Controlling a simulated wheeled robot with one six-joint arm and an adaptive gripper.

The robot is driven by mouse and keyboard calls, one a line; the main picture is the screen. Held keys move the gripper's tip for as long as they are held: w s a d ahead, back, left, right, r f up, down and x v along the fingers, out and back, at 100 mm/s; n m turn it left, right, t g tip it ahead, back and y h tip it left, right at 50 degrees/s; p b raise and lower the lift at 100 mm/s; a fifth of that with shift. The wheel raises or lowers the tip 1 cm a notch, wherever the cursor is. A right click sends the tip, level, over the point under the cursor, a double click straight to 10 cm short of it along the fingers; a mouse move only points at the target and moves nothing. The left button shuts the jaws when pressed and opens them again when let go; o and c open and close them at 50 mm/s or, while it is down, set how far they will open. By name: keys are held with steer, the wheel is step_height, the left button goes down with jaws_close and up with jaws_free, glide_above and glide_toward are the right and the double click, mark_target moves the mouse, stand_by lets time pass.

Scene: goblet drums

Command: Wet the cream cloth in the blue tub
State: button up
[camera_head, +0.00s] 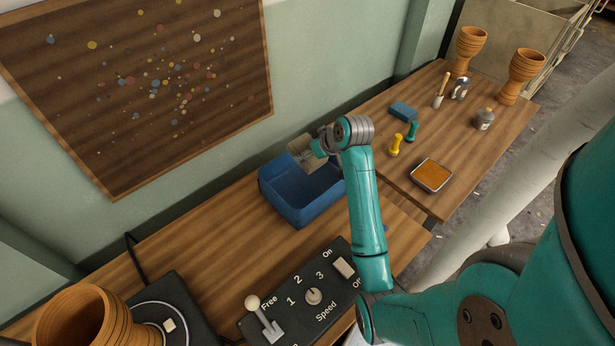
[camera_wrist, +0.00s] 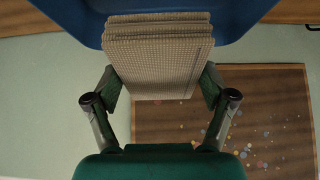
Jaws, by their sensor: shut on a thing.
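The cream cloth (camera_wrist: 155,58) is a folded, woven pad held between the two fingers of my gripper (camera_wrist: 163,85) in the wrist view. In the head view the cloth (camera_head: 304,152) shows beside my gripper (camera_head: 318,148), over the back part of the blue tub (camera_head: 300,214). The tub is an open rectangular box on the wooden bench. In the wrist view the blue tub (camera_wrist: 240,18) shows beyond the cloth. I cannot tell whether the cloth touches the tub's wall or whether there is water inside. My arm hides part of the tub's right side.
A control panel (camera_head: 305,298) with a lever and a wooden goblet drum (camera_head: 82,318) on a turntable stand in front.

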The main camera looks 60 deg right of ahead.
mark_target(304, 145)
steer(key=shift+r, duration=0.15)
steer(key=shift+r, duration=1.85)
